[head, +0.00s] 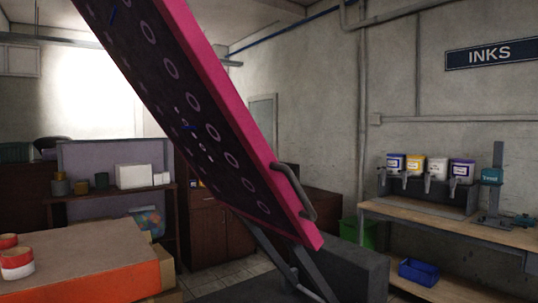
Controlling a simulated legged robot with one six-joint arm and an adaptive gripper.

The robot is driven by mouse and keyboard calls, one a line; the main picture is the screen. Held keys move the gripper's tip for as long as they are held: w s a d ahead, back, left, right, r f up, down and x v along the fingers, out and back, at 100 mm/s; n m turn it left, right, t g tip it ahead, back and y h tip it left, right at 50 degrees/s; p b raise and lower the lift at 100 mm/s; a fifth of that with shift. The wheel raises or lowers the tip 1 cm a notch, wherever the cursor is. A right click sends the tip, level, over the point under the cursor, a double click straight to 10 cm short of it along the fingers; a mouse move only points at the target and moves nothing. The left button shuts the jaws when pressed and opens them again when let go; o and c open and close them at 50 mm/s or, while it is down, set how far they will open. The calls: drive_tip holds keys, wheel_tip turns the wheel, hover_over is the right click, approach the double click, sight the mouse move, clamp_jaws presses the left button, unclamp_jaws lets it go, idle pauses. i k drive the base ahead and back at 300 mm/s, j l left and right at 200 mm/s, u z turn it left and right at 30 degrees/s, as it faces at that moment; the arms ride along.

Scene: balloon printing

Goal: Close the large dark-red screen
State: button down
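The large screen (205,110) stands raised at a steep tilt across the middle of the head view. Its frame edge is bright magenta-pink, and its underside is dark purple with pale rings and star-like marks. Its upper end runs out of the picture at the top left. Its lower end is at the right, above a grey support (270,250). A grey bar handle (297,192) is on the frame's right edge near the lower end. My gripper does not show in this view.
An orange-sided table (90,268) with red-and-white tape rolls (16,262) is at the lower left. A dark grey block (350,268) is beside the screen's lower end. A wooden bench (455,222) with ink dispensers (428,185) stands at the right.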

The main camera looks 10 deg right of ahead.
sight(159, 47)
drive_tip(key=i+l, duration=0.2)
drive_tip(key=l, duration=0.15)
drive_tip(key=i+l+u, duration=0.15)
drive_tip(key=l, duration=0.15)
drive_tip(key=i+l, duration=0.2)
drive_tip(key=l, duration=0.15)
drive_tip(key=i+l+u, duration=0.1)
drive_tip(key=l, duration=0.25)
drive_tip(key=i+l, duration=0.2)
drive_tip(key=l, duration=0.2)
drive_tip(key=i+l+u, duration=0.15)
drive_tip(key=l, duration=0.2)
